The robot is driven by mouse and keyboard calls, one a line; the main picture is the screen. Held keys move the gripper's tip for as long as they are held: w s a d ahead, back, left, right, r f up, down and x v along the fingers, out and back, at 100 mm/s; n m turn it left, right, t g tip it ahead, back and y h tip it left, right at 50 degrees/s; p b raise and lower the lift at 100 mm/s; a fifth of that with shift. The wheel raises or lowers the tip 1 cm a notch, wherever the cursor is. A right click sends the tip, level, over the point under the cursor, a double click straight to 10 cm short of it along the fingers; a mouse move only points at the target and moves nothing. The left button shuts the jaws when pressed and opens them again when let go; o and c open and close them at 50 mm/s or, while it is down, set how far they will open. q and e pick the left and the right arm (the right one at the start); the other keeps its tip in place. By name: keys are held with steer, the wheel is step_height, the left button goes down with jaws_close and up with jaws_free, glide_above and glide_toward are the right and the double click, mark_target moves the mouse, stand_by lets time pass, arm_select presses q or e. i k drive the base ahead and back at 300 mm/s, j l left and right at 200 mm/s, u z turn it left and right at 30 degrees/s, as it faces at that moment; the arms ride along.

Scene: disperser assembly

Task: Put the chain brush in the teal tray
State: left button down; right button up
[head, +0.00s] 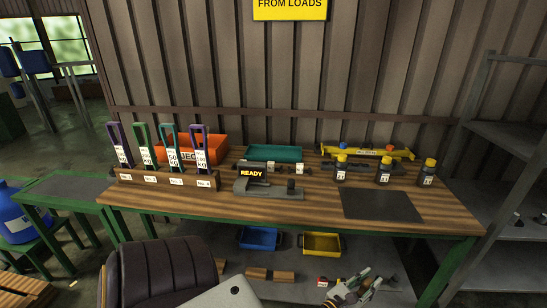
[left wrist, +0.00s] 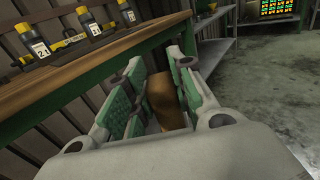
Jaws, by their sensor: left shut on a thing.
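The teal tray (head: 275,153) stands at the back middle of the wooden bench, behind a grey device. My left gripper (head: 362,284) is in front of the bench, below its top, at the lower right of the head view. In the left wrist view my left gripper (left wrist: 160,108) is shut on a brown, wood-coloured thing, which I take to be the chain brush (left wrist: 164,100). Its bristles are hidden, and in the head view it is too small to make out. My right gripper is not in view.
On the bench (head: 310,208) stand an orange bin (head: 207,146), a rack of tall coloured tags (head: 165,180), a grey READY device (head: 258,188), black bottles (head: 384,172) and a dark mat (head: 382,205). Blue (head: 258,239) and yellow (head: 321,243) bins sit underneath. A black chair (head: 165,270) stands in front.

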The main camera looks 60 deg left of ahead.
mark_target(261, 152)
steer(key=i+l+u, duration=0.25)
steer(key=l+u, duration=0.3)
steer(key=i+l+u, duration=0.25)
steer(key=l+u, duration=0.25)
steer(key=l, duration=0.15)
